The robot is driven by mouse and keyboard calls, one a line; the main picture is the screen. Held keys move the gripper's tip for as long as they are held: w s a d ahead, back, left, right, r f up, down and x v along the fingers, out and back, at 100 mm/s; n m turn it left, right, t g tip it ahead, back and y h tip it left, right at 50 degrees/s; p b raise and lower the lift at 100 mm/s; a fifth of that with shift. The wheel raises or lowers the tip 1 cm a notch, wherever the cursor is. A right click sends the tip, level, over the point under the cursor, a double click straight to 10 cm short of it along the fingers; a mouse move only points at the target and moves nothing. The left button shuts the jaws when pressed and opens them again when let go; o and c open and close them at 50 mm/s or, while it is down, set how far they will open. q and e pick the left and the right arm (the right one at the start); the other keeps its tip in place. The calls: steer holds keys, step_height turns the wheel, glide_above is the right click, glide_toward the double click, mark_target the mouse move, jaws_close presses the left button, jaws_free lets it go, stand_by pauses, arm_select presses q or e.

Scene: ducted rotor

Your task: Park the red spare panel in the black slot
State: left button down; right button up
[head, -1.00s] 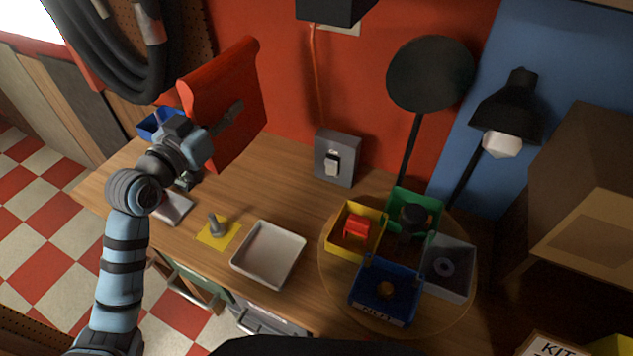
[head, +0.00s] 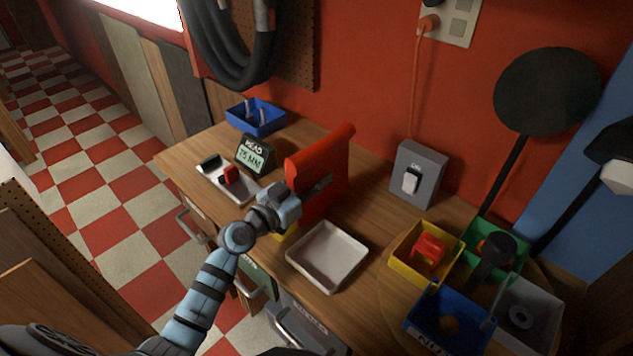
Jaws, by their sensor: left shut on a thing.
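The red panel (head: 325,165) has a rolled top edge and stands upright above the middle of the bench. My left gripper (head: 318,187) is shut on it from the near left side. The panel's lower edge is close to the bench, but I cannot tell whether it touches. I cannot identify the black slot with certainty. A small black block (head: 210,162) and a small red piece (head: 230,174) lie on a pale tray (head: 242,191) to the left. My right gripper is not in view.
A white tray (head: 327,257) lies right of the panel's foot. Yellow (head: 408,268), green (head: 512,262), blue (head: 450,338) and grey bins stand at the right. A display (head: 252,155) and a blue bin (head: 257,118) stand at the back left. A grey switch box (head: 420,172) is behind.

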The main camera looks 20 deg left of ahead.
arm_select(q)
steer(key=shift+w, duration=0.15)
steer(key=c, duration=1.6)
jaws_free()
steer(key=o, duration=0.3)
steer(key=shift+r, duration=0.1)
